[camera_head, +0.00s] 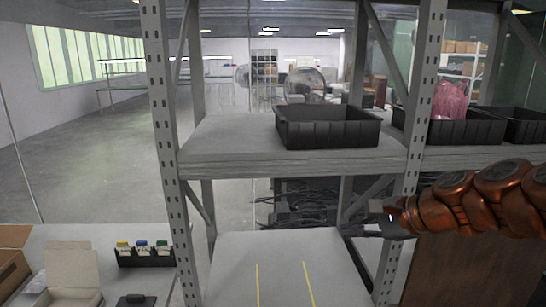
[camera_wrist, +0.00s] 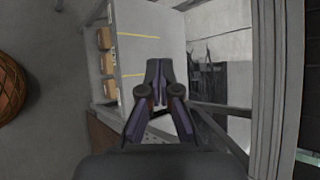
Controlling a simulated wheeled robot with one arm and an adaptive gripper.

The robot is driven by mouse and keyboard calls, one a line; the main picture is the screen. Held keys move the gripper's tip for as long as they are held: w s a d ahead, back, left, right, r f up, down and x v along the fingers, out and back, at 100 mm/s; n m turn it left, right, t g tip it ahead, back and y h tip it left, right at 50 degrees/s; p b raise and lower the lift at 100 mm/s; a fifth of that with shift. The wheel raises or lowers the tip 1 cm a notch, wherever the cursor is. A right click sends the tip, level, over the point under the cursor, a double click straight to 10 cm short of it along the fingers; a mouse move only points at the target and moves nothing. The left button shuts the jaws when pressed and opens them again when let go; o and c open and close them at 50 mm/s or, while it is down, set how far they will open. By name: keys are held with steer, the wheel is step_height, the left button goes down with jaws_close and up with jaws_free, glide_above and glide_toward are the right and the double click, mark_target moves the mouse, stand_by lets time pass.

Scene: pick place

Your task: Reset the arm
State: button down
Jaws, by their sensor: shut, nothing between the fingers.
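My gripper (camera_head: 362,231) is at the right of the head view, beside the front right post of the shelf rack and below the level of its upper shelf. My copper-coloured arm reaches in from the right edge. In the wrist view the two dark fingers of my gripper (camera_wrist: 158,75) come together at the tips. They are shut with nothing between them. Part of the gripper is dark and hard to make out in the head view.
The grey rack's upper shelf (camera_head: 230,147) carries a black bin (camera_head: 328,127); more bins stand to the right. The lower shelf (camera_head: 284,275) has two yellow lines and looks clear. A table (camera_head: 120,240) at lower left holds an open box (camera_head: 68,275) and a black holder (camera_head: 146,257).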

steer(key=s+a+f+n+g+h, duration=0.25)
steer(key=s+f+n, duration=0.3)
steer(key=s, duration=0.35)
steer(key=s+a+f+n+g+h, duration=0.1)
steer(key=s+a+f+n+g, duration=0.25)
steer(key=s+f, duration=0.35)
steer(key=s+d+f+n+g+h, duration=0.1)
steer(key=s+d+f+n+h, duration=0.1)
steer(key=s, duration=0.5)
steer(key=s+d+f+n+g+h, duration=0.1)
steer(key=s+d+f+n+h, duration=0.1)
steer(key=s+d+n, duration=0.2)
steer(key=s+d, duration=0.1)
steer(key=s, duration=0.2)
steer(key=shift+d+f+g+h, duration=0.35)
steer(key=shift+g, duration=0.05)
